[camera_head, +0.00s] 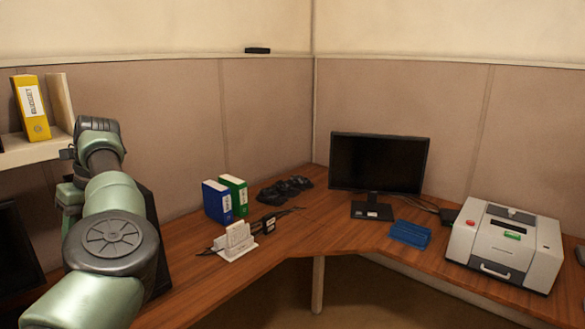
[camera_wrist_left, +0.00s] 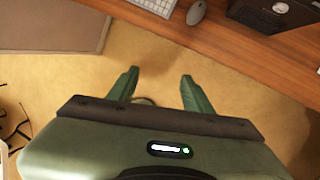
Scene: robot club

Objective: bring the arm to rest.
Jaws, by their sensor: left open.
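My left arm (camera_head: 112,240) comes in from the lower left of the head view and reaches up toward the shelf at the left. Its gripper end (camera_head: 75,190) is mostly hidden behind the arm links there. In the left wrist view my left gripper (camera_wrist_left: 158,75) is open, with its two green fingers apart and nothing between them. Carpet floor shows below the fingers, and a desk edge lies beyond them. My right gripper is in neither view.
A wooden corner desk (camera_head: 285,240) holds blue and green binders (camera_head: 217,201), a white holder (camera_head: 236,241), a monitor (camera_head: 379,163), a blue item (camera_head: 410,234) and a printer (camera_head: 505,245). A yellow binder (camera_head: 32,108) stands on a shelf (camera_head: 35,149) close to my left arm.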

